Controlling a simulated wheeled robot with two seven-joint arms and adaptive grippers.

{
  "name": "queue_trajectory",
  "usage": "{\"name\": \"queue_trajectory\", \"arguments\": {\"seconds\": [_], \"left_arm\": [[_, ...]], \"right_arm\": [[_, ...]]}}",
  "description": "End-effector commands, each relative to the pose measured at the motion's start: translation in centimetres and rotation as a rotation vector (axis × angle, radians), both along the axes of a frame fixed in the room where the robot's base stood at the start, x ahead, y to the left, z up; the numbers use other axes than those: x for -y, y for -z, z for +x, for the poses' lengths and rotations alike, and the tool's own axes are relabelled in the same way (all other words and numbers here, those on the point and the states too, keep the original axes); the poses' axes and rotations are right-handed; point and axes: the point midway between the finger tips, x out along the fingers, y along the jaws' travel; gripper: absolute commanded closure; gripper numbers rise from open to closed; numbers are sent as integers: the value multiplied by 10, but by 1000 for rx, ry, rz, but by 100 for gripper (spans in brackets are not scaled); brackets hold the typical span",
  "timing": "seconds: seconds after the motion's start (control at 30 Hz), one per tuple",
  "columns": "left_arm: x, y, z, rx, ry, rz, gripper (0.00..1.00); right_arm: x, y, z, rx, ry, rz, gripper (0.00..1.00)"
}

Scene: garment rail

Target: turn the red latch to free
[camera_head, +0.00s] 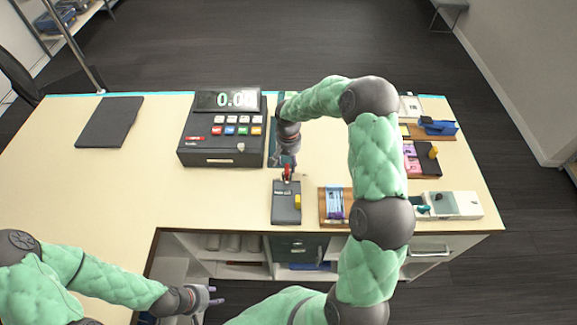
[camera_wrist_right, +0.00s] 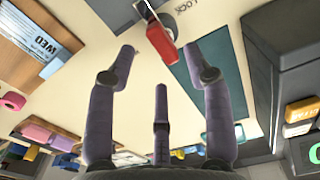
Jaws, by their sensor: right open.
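The red latch (camera_head: 287,173) stands at the far end of a dark grey block (camera_head: 286,210) near the counter's front. In the right wrist view the red latch (camera_wrist_right: 160,42) is just beyond my fingertips, between the two outer ones, with a silver metal part at its base. Lettering reading "LOCK" is beside it. My right gripper (camera_head: 287,161) is just behind and above the latch; in the wrist view it (camera_wrist_right: 161,60) is open and empty, with no clear contact. My left gripper (camera_head: 208,298) is low in front of the counter, empty, its fingers apart.
A cash register (camera_head: 222,140) stands left of the latch block. A wooden tray with blue-white packets (camera_head: 335,203) is close to its right. Further right are a white device (camera_head: 455,205) and a stapler-like blue item (camera_head: 438,127). The counter's left part is mostly clear.

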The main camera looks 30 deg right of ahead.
Motion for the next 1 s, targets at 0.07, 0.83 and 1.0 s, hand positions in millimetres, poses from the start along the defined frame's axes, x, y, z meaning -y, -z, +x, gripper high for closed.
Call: {"name": "queue_trajectory", "arguments": {"seconds": [0.07, 0.83, 1.0], "left_arm": [[0, 0, 0, 0, 0, 0, 60], [0, 0, 0, 0, 0, 0, 60], [0, 0, 0, 0, 0, 0, 60]], "right_arm": [[0, 13, 0, -1, 0, 1, 48], [0, 38, 0, 2, 1, 0, 99], [0, 38, 0, 2, 0, 0, 100]]}}
